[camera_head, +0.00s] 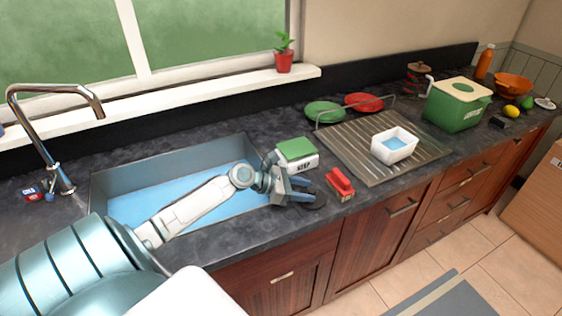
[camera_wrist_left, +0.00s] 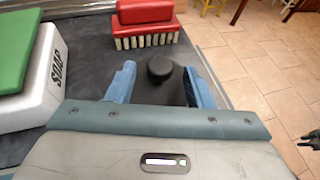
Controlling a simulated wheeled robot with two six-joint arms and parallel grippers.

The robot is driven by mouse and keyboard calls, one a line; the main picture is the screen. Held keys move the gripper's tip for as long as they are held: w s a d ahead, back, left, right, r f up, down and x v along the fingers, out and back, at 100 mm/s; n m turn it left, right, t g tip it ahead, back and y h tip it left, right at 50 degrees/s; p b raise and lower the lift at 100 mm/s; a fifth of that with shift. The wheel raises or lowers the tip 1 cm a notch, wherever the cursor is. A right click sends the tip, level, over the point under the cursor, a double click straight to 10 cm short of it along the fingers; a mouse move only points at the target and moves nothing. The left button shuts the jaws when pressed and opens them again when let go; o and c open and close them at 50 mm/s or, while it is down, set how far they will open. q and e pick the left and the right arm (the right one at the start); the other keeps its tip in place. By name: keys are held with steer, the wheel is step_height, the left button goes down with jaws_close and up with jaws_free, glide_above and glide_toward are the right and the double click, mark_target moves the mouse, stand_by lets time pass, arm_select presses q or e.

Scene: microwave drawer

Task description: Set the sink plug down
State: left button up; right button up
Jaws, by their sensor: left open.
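The sink plug (camera_wrist_left: 160,82) is black with a round knob. In the left wrist view it lies between the two blue fingers of my left gripper (camera_wrist_left: 163,85), which stand apart on either side of the knob. In the head view the plug (camera_head: 312,203) shows as a dark shape on the counter's front part, beside the fingers. My left gripper (camera_head: 300,190) is open just right of the sink (camera_head: 185,148), low over the counter. The plug appears to rest on the counter.
A white soap box with a green lid (camera_head: 297,150) stands behind the gripper. A red brush (camera_head: 340,184) lies to its right. The drainboard (camera_head: 362,140) holds a white tub (camera_head: 394,147). The sink holds blue water. The counter's front edge is close to the plug.

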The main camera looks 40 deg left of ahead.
arm_select(q)
steer(key=b+v, duration=0.1)
steer(key=v, duration=0.6)
steer(key=shift+s+a, duration=0.1)
steer(key=shift+a, duration=0.05)
steer(key=shift+p+v, duration=0.5)
steer(key=shift+v, duration=0.55)
steer(key=shift+r, duration=0.1)
stand_by(0.5)
